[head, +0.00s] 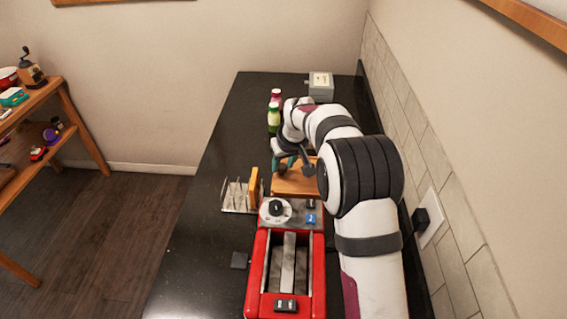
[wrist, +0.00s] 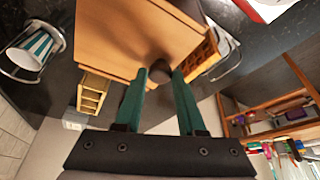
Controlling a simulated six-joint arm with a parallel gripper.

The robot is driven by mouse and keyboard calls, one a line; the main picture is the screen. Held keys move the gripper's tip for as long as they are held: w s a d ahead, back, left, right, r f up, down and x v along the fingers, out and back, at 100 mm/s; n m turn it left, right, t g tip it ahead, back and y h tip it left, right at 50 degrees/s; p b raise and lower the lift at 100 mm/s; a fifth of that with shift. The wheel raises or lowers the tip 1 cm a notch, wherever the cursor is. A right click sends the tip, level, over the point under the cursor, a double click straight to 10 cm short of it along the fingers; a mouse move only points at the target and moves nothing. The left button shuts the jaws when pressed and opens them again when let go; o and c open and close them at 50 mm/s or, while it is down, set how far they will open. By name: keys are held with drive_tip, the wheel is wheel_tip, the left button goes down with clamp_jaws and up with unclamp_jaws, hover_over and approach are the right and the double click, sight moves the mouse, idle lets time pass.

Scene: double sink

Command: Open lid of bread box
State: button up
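The bread box is an orange-brown wooden box (wrist: 115,38) that fills the upper middle of the wrist view. In the head view, part of the bread box (head: 295,183) shows on the black counter beneath my arm, and the arm hides the rest. A dark round knob (wrist: 160,75) sticks out from the box. In the head view my gripper (head: 288,162) is at the box. The lid looks closed, its seam only partly visible.
A red toaster (head: 257,275) stands in front of the box. A metal rack (head: 237,197) is to its left. Bottles (head: 274,118) and a grey box (head: 320,87) stand behind. The tiled wall (head: 440,170) is close on the right. The counter's left side is mostly clear.

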clamp_jaws()
drive_tip(key=shift+d, duration=0.1)
idle(0.9)
